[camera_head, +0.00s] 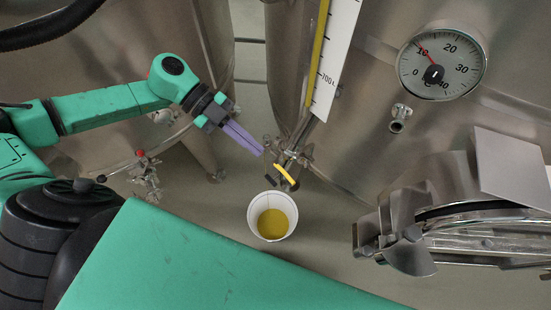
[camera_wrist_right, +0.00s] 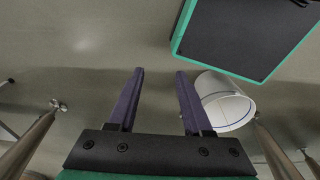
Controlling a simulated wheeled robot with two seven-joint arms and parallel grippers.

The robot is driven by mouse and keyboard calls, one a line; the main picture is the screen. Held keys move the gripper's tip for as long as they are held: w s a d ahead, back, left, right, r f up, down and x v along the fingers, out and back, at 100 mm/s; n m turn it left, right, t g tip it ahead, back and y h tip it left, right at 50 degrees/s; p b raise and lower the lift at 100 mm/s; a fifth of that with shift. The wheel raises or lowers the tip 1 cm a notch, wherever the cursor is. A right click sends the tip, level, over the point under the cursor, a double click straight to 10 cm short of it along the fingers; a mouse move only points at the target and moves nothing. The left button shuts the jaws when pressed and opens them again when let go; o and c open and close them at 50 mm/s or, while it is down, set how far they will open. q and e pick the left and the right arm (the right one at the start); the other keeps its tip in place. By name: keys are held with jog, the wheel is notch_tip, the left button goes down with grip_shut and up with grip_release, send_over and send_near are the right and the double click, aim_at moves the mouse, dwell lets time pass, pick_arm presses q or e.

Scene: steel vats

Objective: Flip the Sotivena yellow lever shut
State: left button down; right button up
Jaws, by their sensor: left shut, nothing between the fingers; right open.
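The yellow lever (camera_head: 286,173) is on the small tap at the foot of the level tube on the large steel vat. It slants down to the right, above a white bucket (camera_head: 255,219) with yellow liquid (camera_head: 272,224) in it. My left gripper (camera_head: 262,153) is shut and empty, its purple fingers pointing at the tap from the left, with the tips just short of it. I cannot tell whether they touch the tap. My right gripper (camera_wrist_right: 158,72) is open and empty in the right wrist view, above the floor. The bucket (camera_wrist_right: 224,102) shows beside its right finger.
The large vat (camera_head: 375,130) carries a round dial (camera_head: 442,62), a scale (camera_head: 334,60) and a small steel valve (camera_head: 399,118). Another tap with a red knob (camera_head: 140,153) is at the left. A steel hatch (camera_head: 480,220) juts out at the right. Floor shows around the bucket.

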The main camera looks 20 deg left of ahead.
aim_at(287, 179)
pick_arm(q)
jog(key=d+f+p, duration=0.1)
jog(key=d+f, duration=0.2)
jog(key=d+f+p, duration=0.2)
jog(key=d+f, duration=0.1)
jog(key=shift+f, duration=0.35)
jog(key=shift+d+f, duration=0.1)
jog(key=shift+f, duration=0.1)
jog(key=shift+s, duration=0.1)
jog(key=shift+f, duration=0.55)
jog(key=shift+s, duration=0.2)
pick_arm(e)
jog(key=s+r, duration=0.2)
jog(key=r, duration=0.1)
jog(key=shift+s+d+r, duration=0.1)
jog(key=shift+s+d, duration=0.1)
jog(key=shift+s, duration=0.05)
jog(key=shift+r, duration=0.1)
